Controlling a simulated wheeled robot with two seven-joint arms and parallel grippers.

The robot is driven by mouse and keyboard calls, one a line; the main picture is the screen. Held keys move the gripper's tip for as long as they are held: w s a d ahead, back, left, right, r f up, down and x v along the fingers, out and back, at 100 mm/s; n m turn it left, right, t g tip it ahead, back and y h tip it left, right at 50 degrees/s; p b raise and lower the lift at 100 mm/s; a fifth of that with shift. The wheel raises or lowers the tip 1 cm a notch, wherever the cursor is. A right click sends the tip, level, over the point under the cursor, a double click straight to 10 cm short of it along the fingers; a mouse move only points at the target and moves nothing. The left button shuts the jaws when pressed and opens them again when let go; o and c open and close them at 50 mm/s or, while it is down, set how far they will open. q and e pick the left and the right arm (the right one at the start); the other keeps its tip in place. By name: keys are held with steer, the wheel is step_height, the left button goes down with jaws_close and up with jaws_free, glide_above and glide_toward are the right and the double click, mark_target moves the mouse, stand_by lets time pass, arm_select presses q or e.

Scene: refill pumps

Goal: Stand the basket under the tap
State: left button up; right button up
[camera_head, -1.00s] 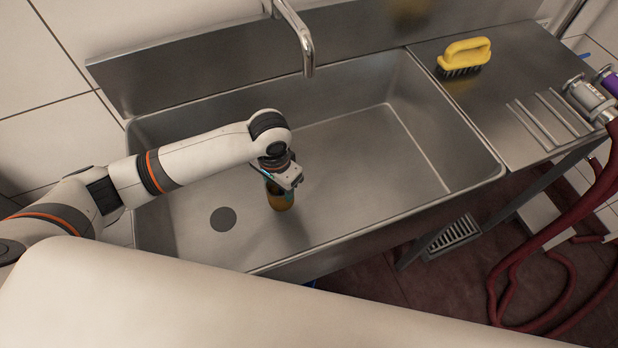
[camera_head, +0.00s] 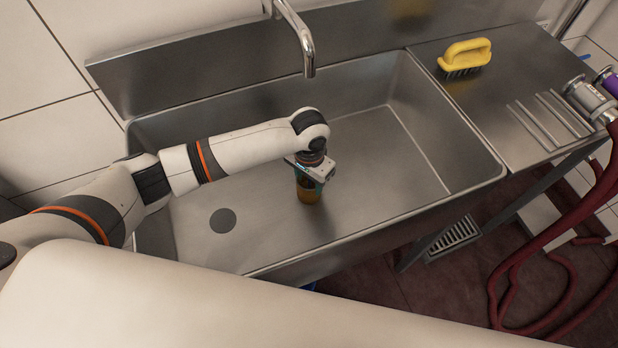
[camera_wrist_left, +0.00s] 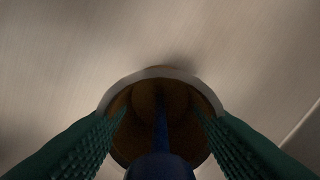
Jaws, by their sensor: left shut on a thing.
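The basket (camera_head: 308,193) is a small amber-brown cup shape in or just above the sink (camera_head: 400,150), right of the drain. In the left wrist view the basket (camera_wrist_left: 133,105) shows a pale round rim, a brown inside and a blue stem up its middle. My left gripper (camera_head: 309,178) points down and is shut on the basket; its green fingers flank the blue stem. I cannot tell whether the basket touches the sink floor. The tap (camera_head: 307,50) hangs over the sink's back side, farther back than the basket. My right gripper is not in view.
The sink has a dark round drain (camera_head: 223,220) and raised walls. A yellow brush (camera_head: 465,56) lies on the right drainboard (camera_head: 520,85), near a metal fitting (camera_head: 590,100) and a dark red hose (camera_head: 560,225). The sink's right half is clear.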

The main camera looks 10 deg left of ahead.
arm_select(q)
steer(key=o, duration=1)
steer(key=shift+f, duration=0.1)
step_height(320, 180, up, 8)
steer(key=shift+f+p, duration=0.1)
steer(key=shift+p, duration=0.25)
steer(key=shift+s, duration=0.1)
